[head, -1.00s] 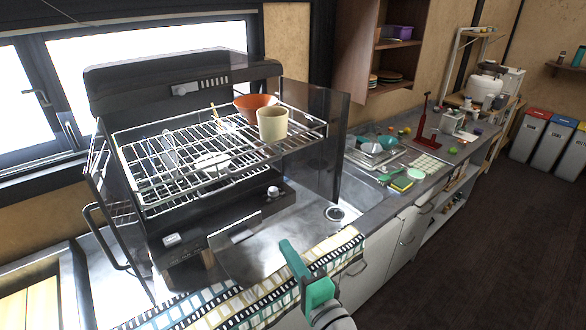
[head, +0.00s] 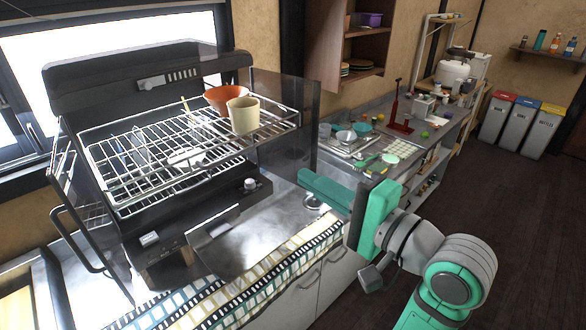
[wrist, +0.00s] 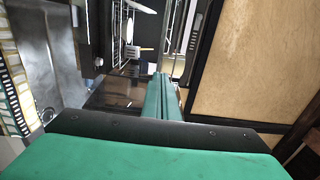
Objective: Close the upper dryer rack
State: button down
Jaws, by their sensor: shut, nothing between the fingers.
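The upper dryer rack (head: 128,170) is a wire rack pulled out of the black dish dryer (head: 150,75). An orange bowl (head: 226,98), a beige cup (head: 243,117) and some utensils sit on it. A lower wire rack (head: 135,206) lies beneath it. My gripper (head: 312,185) is shut and empty, in front of and to the right of the rack, apart from it, near the dryer's dark right side panel (head: 290,120). In the wrist view, the shut green fingers (wrist: 163,100) point toward the dryer, and part of the rack (wrist: 125,30) shows beyond them.
A drain board with dishes (head: 350,140) stands to the right. A wooden wall cabinet (head: 350,50) hangs behind. The floor at right is clear.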

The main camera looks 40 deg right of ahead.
jog(key=w, duration=1.3)
jog(key=shift+a, duration=0.45)
jog(key=shift+w, duration=0.1)
